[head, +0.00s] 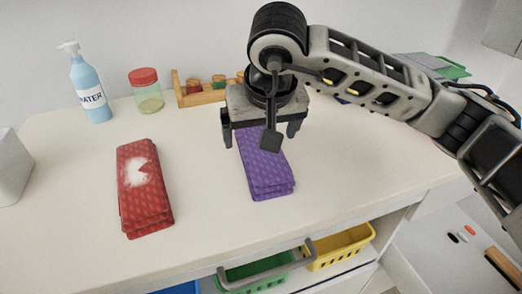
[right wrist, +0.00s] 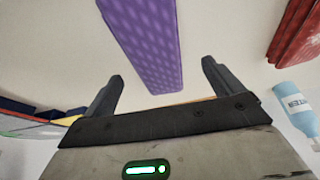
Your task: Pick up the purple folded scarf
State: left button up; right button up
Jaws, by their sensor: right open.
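The purple folded scarf (head: 268,180) lies flat on the white counter in the head view, its far end hidden behind my right gripper (head: 259,137). The right gripper is open and above the scarf's far part, with its fingers apart and nothing between them. In the right wrist view, the purple scarf (right wrist: 146,45) runs from the top edge down to the gap between the open fingers (right wrist: 160,88). I cannot tell the exact height of the fingers above it. My left gripper is in neither view.
A red folded cloth with a white patch (head: 145,190) lies left of the scarf. A blue water bottle (head: 91,88), a red-lidded jar (head: 147,92) and a wooden rack (head: 205,94) stand at the back. Green (head: 260,270) and yellow (head: 341,247) baskets sit below the counter's front edge.

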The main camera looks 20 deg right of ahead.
jog(key=x, duration=0.5)
jog(key=shift+d+p, duration=0.2)
jog(key=shift+p, duration=0.1)
jog(key=c, duration=1.1)
jog(key=shift+c, duration=0.2)
jog(key=shift+r, duration=0.1)
